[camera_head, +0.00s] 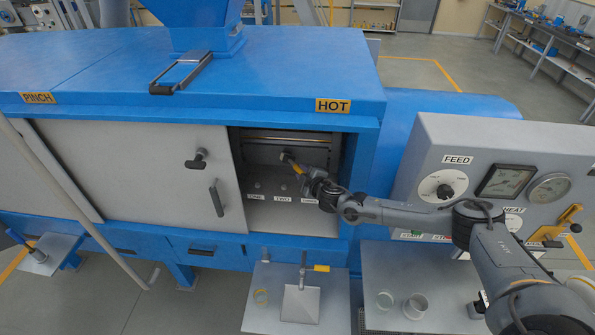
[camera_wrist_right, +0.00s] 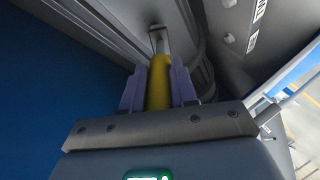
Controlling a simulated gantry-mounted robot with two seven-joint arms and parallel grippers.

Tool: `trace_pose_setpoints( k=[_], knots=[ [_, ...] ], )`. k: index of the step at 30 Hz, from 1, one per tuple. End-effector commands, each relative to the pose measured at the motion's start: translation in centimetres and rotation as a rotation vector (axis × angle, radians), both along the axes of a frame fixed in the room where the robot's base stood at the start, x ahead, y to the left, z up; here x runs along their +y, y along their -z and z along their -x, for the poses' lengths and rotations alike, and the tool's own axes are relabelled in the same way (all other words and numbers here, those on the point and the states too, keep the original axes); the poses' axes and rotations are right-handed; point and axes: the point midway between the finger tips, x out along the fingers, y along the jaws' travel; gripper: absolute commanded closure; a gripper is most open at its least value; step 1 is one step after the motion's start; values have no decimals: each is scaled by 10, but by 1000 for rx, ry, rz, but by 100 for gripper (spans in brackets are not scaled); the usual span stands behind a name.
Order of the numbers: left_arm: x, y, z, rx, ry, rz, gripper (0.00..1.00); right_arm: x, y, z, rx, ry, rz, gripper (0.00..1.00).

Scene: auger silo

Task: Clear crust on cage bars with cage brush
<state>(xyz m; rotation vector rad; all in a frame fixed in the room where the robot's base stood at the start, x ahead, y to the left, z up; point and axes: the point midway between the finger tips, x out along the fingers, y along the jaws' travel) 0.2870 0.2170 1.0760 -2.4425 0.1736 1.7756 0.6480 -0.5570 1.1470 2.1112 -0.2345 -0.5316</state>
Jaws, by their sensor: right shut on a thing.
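My right gripper (camera_head: 304,177) reaches into the open bay under the HOT label. It is shut on the yellow handle of the cage brush (camera_head: 296,167), whose dark head points up and left toward the dark housing (camera_head: 262,153) in the bay. In the right wrist view, the yellow brush handle (camera_wrist_right: 158,85) sits between the two fingers of the gripper (camera_wrist_right: 158,92), with a metal shank beyond it. Dark curved bars (camera_wrist_right: 203,70) show just right of the brush there. I cannot tell whether the brush touches them. No crust can be made out. My left gripper is not in view.
A grey sliding door (camera_head: 130,165) stands left of the bay. The control panel (camera_head: 515,165) is on the right. Below, one shelf (camera_head: 330,285) holds a scraper-like tool (camera_head: 301,300) and a yellow ring; another shelf (camera_head: 385,262) holds two cups.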

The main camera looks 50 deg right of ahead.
Motion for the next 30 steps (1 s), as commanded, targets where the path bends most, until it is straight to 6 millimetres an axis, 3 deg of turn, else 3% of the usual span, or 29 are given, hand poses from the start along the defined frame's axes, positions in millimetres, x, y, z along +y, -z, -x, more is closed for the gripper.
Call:
trace_pose_setpoints(
  k=[30],
  knots=[
    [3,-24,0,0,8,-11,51,-37,-3,42,-3,4,1,100]
  ],
)
